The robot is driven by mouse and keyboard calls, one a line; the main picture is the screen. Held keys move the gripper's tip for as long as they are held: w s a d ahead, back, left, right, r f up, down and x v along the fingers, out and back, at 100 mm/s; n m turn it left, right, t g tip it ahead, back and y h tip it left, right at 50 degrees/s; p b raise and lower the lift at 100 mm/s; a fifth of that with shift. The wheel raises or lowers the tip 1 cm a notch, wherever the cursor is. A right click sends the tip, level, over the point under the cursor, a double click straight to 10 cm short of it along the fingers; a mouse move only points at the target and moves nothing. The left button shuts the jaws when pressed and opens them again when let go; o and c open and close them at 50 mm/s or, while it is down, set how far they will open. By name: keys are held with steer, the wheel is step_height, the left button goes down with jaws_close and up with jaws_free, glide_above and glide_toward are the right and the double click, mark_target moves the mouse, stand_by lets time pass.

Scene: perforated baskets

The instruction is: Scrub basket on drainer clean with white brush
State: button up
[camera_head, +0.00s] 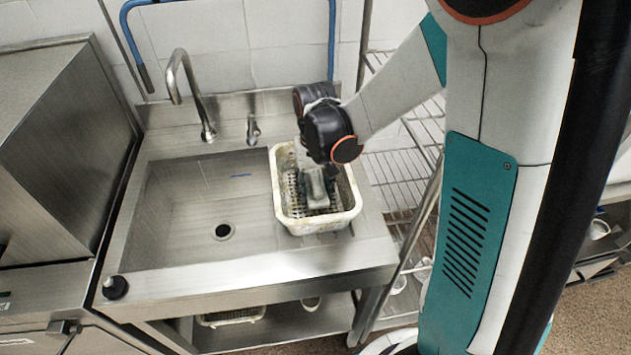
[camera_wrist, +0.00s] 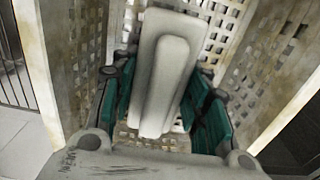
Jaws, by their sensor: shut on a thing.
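The perforated basket (camera_head: 318,222) is cream-coloured with brown grime on its walls and rim. It stands upright on the drainer (camera_head: 372,232) at the right of the sink. My gripper (camera_head: 318,180) reaches down into the basket from above. In the wrist view my gripper (camera_wrist: 167,105) is shut on the white brush (camera_wrist: 165,60), with a teal-padded finger on each side. The brush's pale back faces the camera, so its bristles are hidden. The stained, holed basket walls (camera_wrist: 85,50) surround the gripper closely. I cannot tell whether the brush touches the basket.
The sink basin (camera_head: 170,205) left of the basket is empty, with a small blue mark on its back wall. A tall faucet (camera_head: 190,85) stands behind it. A wire rack (camera_head: 400,170) is at the right. Another basket (camera_head: 232,316) sits on the shelf below.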

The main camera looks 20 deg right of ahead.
mark_target(312, 195)
steer(key=shift+s+a+r, duration=0.1)
steer(key=shift+s+a, duration=0.1)
steer(key=shift+s, duration=0.5)
steer(key=shift+s+a, duration=0.15)
steer(key=shift+s, duration=0.55)
steer(key=shift+w, duration=1.25)
steer(key=shift+w+d, duration=0.2)
steer(key=shift+w, duration=1.05)
steer(key=shift+s+a+f+b, duration=0.15)
steer(key=shift+s+a, duration=0.15)
steer(key=shift+s, duration=0.35)
steer(key=shift+s+a+f+b, duration=0.15)
steer(key=shift+s+a, duration=0.1)
steer(key=shift+s, duration=0.4)
steer(key=shift+s+a+r, duration=0.1)
steer(key=shift+s+a, duration=0.05)
steer(key=shift+s, duration=0.4)
steer(key=shift+s+a+r, duration=0.1)
steer(key=shift+s, duration=0.45)
steer(key=shift+w+f, duration=0.15)
steer(key=shift+w, duration=1.1)
steer(key=shift+w+d, duration=0.2)
steer(key=shift+w, duration=1.1)
